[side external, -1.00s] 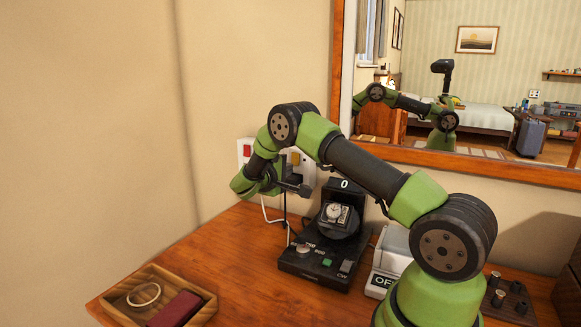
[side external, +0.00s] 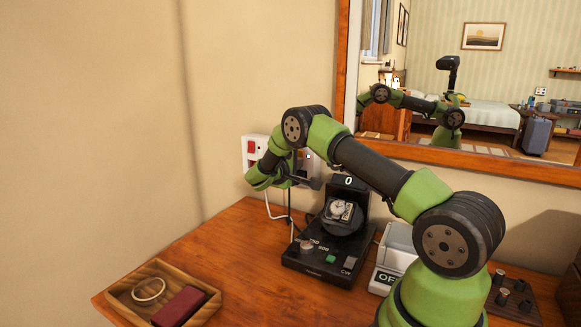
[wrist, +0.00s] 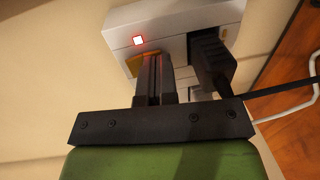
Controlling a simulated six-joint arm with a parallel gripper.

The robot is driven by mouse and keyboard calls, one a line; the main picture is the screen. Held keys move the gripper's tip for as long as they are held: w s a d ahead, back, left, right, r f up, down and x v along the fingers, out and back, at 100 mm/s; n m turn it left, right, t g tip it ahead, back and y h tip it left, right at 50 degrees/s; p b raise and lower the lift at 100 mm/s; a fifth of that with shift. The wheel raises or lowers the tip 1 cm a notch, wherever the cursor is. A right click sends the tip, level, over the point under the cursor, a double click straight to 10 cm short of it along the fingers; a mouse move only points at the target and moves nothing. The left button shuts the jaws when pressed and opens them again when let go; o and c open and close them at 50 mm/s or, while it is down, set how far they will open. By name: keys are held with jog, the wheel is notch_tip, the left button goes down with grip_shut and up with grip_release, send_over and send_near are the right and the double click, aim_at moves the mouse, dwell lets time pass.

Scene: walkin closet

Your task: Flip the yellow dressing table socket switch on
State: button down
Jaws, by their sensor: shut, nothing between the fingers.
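The white wall socket (side external: 249,161) is behind my forearm and wrist in the side view. A red rocker (side external: 251,147) shows at its left end. The yellow switch (wrist: 135,64) shows in the wrist view as a small strip on the socket (wrist: 180,22), mostly hidden by my fingers. My gripper (wrist: 152,58) is shut and empty, its tips over the yellow switch. Touching or just short of it, I cannot tell. The switch's position is hidden. In the side view my gripper (side external: 312,183) is in front of the socket.
A black plug (wrist: 212,62) is close right of my fingers. Below stands a black watch winder (side external: 318,262), with a wooden tray (side external: 205,312) at front left and a white box marked OFF (side external: 385,258) at right.

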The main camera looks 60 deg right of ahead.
jog(key=a+f, duration=0.1)
jog(key=a, duration=1.3)
jog(key=shift+f, duration=0.35)
jog(key=s+a+r+m+g+y, duration=0.25)
jog(key=s+a+r+y, duration=0.25)
jog(key=s+r+y, duration=0.5)
jog(key=s+a+r+t+y, duration=0.3)
jog(key=s+a+t+y, duration=0.1)
jog(key=a, duration=0.4)
jog(key=s+a+r+m+t+y, duration=0.1)
jog(key=s+a+r+t+y, duration=0.2)
jog(key=s+a, duration=0.4)
jog(key=s+t+y, duration=0.1)
jog(key=t, duration=0.1)
jog(key=shift+s+a+r+t+y, duration=0.25)
jog(key=shift+a+r+t+y, duration=0.05)
jog(key=shift+a+t, duration=0.05)
jog(key=shift+m, duration=0.25)
dwell(1.3)
